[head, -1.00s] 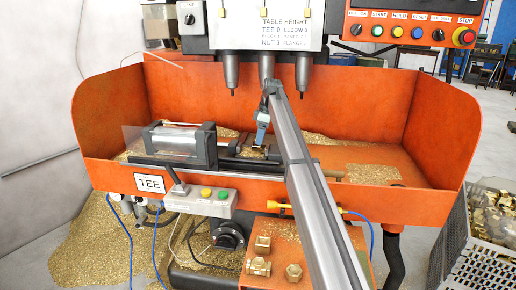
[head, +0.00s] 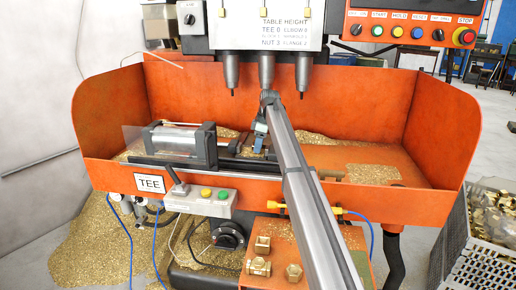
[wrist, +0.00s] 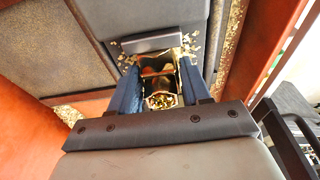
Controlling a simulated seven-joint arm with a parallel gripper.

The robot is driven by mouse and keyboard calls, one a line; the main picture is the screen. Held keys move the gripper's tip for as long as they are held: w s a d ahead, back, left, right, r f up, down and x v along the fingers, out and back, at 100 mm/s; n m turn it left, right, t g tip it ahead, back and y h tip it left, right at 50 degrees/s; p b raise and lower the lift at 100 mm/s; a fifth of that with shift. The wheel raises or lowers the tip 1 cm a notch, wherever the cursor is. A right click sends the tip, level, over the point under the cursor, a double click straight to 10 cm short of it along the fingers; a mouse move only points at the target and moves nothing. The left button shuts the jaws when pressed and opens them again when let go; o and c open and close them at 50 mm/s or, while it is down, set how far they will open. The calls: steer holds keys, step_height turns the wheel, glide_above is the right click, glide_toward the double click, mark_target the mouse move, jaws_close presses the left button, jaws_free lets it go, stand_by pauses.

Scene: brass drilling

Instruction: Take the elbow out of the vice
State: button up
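The brass elbow (wrist: 162,86) shows in the wrist view between the two blue fingers of my gripper (wrist: 160,76), with its open, shiny end toward the camera. The fingers stand apart, one on each side of it, and reach down to the vice. I cannot tell whether they press on the elbow. In the head view my gripper (head: 259,142) is low at the right end of the vice (head: 205,147), and my arm and fingers hide most of the elbow there. A grey block of the vice (wrist: 152,43) lies just beyond the fingertips in the wrist view.
Orange tray walls (head: 335,103) surround the vice. Drill spindles (head: 232,75) hang above and behind my gripper. Brass chips lie on the tray. Several brass fittings (head: 260,266) lie on the front orange shelf, and a grey crate of fittings (head: 487,235) stands at the right.

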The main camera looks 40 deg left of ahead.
jaws_close()
steer(key=shift+r, duration=3.55)
